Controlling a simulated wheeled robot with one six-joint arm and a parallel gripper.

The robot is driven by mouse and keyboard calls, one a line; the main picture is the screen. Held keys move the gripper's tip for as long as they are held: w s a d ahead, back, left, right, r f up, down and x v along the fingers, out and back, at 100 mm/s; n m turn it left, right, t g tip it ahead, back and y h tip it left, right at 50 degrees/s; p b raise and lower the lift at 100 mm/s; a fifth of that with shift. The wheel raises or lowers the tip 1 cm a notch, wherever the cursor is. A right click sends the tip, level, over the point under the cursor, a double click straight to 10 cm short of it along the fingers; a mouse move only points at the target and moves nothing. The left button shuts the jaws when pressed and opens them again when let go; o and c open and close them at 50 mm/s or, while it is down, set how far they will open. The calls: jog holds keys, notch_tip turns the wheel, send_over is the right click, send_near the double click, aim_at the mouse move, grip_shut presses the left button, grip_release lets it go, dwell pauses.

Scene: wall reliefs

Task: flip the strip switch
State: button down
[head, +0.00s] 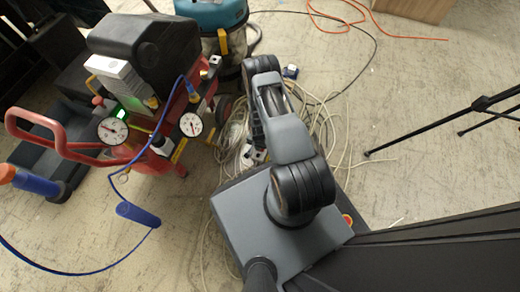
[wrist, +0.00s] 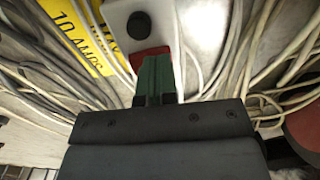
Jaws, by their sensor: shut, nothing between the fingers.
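The strip (wrist: 118,14) is a pale block at the top of the wrist view, with a round black button and a red rocker switch (wrist: 146,52). My gripper (wrist: 156,62) is shut and empty, its green fingers together. The fingertips are at the red switch and cover part of it. I cannot tell whether they touch it or which way the rocker is tilted. In the head view my arm hides most of the gripper and the strip down among the cables.
Loose pale cables (head: 325,140) lie on the floor around the strip. A red-framed compressor (head: 150,120) with gauges stands at left, a blue-topped vacuum (head: 212,14) behind. A black tripod (head: 430,130) stands at right.

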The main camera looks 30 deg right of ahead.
jog(key=shift+r+p, duration=2.55)
jog(key=shift+r, duration=0.85)
jog(key=w+a+r+n+t+p, duration=0.15)
jog(key=r+p, duration=0.45)
jog(key=r, duration=0.9)
jog(key=w+a+r+n+p, duration=0.1)
jog(key=w+r+p, duration=0.3)
jog(key=r, duration=1.1)
jog(key=w+a+r+n+p, duration=0.15)
jog(key=r+p, duration=0.55)
jog(key=r, duration=0.9)
jog(key=s+a+r+n+p, duration=0.1)
jog(key=s+r+p, duration=0.4)
jog(key=r, duration=0.9)
jog(key=s+a+r+n+t+p, duration=0.1)
jog(key=s+r+p, duration=0.5)
jog(key=r, duration=0.8)
jog(key=s+a+r+n+t+p, duration=0.1)
jog(key=s+r+p, duration=0.5)
jog(key=r, duration=0.8)
jog(key=a+n+p, duration=0.1)
jog(key=n+p, duration=0.1)
jog(key=shift+a+n, duration=0.3)
